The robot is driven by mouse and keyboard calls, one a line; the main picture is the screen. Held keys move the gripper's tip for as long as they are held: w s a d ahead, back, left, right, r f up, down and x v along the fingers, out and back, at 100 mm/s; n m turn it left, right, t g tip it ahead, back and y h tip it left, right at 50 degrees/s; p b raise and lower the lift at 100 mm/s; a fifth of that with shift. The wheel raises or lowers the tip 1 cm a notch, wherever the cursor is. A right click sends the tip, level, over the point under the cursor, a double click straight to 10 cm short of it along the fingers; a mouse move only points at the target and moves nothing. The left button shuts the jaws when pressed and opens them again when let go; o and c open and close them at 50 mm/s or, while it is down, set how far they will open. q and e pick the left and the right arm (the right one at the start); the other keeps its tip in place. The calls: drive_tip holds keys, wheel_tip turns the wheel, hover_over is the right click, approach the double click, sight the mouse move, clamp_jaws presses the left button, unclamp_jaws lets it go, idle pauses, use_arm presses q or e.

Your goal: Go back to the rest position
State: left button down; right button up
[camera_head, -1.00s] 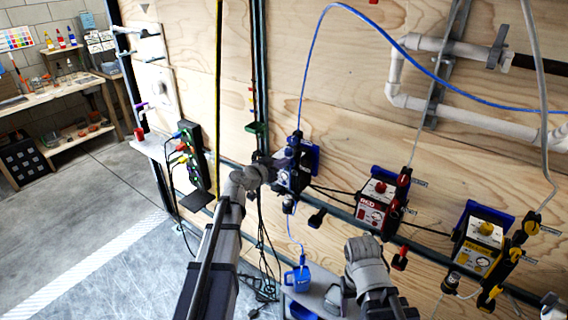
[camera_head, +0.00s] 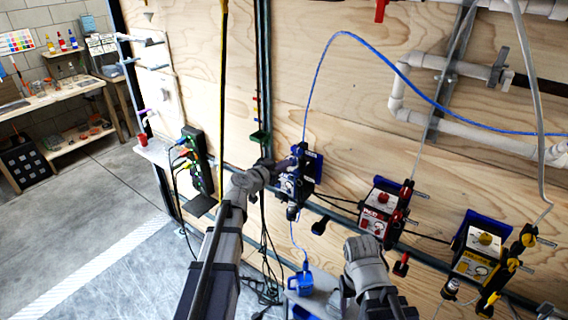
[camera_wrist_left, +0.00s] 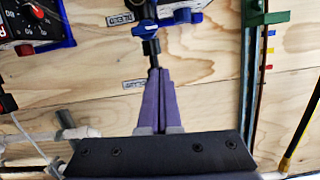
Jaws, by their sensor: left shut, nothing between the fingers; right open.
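My left gripper (camera_head: 288,163) reaches in from the left, close to the blue filter unit (camera_head: 310,165) on the plywood wall. In the left wrist view its purple fingers (camera_wrist_left: 157,78) are pressed together with nothing between them. Their tips overlap the lower end of a dark stem below a blue knob (camera_wrist_left: 152,27); I cannot tell whether they touch it. My right gripper (camera_head: 340,292) is low in the middle, by a small grey shelf; it is empty as far as I can see, and its fingers are mostly hidden by the wrist.
A red unit (camera_head: 380,208) and a yellow unit (camera_head: 480,245) hang to the right, with hoses and white pipes (camera_head: 430,118). A blue cup-like container (camera_head: 301,281) is beside the right gripper. A power strip (camera_head: 197,160) is at left. The floor at left is clear.

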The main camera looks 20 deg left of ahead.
use_arm(q)
drive_tip(key=p+v, duration=0.1)
drive_tip(key=v, duration=0.7)
drive_tip(key=shift+s+p, duration=0.2)
drive_tip(key=shift+p, duration=0.1)
drive_tip(key=shift+d, duration=0.1)
drive_tip(key=s+d+f+m+g+h+b, duration=0.1)
drive_tip(key=s+d+f+g+b, duration=0.1)
drive_tip(key=s+d+f+g, duration=0.5)
drive_tip(key=s+d+f+m+g+b, duration=0.1)
drive_tip(key=s+d+f+g+b, duration=0.2)
drive_tip(key=d+f, duration=0.8)
drive_tip(key=s+f+n+g+y+b, duration=0.1)
drive_tip(key=s+f+g+y, duration=0.1)
drive_tip(key=s, duration=0.5)
drive_tip(key=s+f+n+g+y+b, duration=0.1)
drive_tip(key=s+f+y, duration=0.3)
drive_tip(key=s, duration=0.4)
drive_tip(key=shift+d+f+n+g+y+b, duration=0.2)
drive_tip(key=shift+f+n+g+y+b, duration=0.25)
drive_tip(key=shift+g+y, duration=0.35)
